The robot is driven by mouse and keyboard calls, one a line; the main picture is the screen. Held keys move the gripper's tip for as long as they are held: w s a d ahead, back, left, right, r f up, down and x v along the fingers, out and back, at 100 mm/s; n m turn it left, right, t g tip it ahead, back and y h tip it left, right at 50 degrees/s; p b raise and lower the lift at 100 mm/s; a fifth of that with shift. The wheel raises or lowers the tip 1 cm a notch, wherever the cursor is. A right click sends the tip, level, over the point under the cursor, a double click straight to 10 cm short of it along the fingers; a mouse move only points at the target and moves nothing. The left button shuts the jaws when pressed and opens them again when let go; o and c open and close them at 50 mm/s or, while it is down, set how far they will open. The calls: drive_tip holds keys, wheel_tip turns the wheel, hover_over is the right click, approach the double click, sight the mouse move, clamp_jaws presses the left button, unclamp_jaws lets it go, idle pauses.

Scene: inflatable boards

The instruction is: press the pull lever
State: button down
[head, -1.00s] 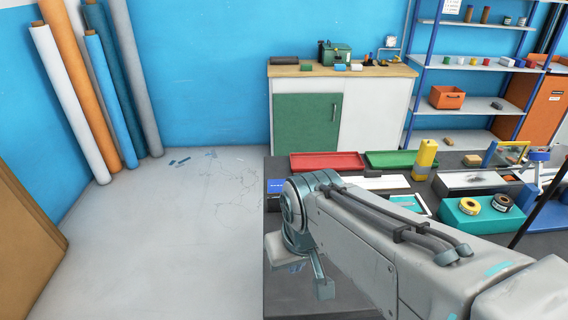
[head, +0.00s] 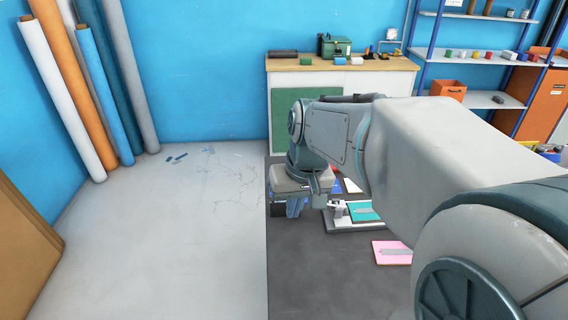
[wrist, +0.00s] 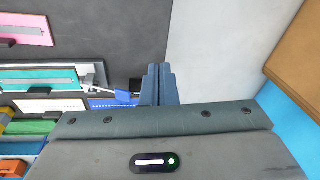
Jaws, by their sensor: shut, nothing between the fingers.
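In the head view my gripper (head: 294,208) hangs over the table's left edge, partly hidden by my wrist.
A pink panel (head: 391,252) lies on the dark table (head: 330,285), which has free room in front. A white and blue sheet (wrist: 110,104) lies near the lever. Bare floor (head: 200,240) is left of the table. My arm hides much of the table's right side.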

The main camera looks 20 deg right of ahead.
drive_tip(key=w+d+f+m+g+y+p, duration=0.1)
drive_tip(key=w+d+m+y+p, duration=0.1)
drive_tip(key=w+d, duration=1.4)
drive_tip(key=shift+d+y, duration=0.3)
drive_tip(key=shift+d, duration=0.3)
drive_tip(key=shift+f, duration=0.15)
drive_tip(key=p+x, duration=0.2)
drive_tip(key=x, duration=1.2)
drive_tip(key=shift+w+a+p, duration=0.1)
drive_tip(key=shift+p, duration=0.2)
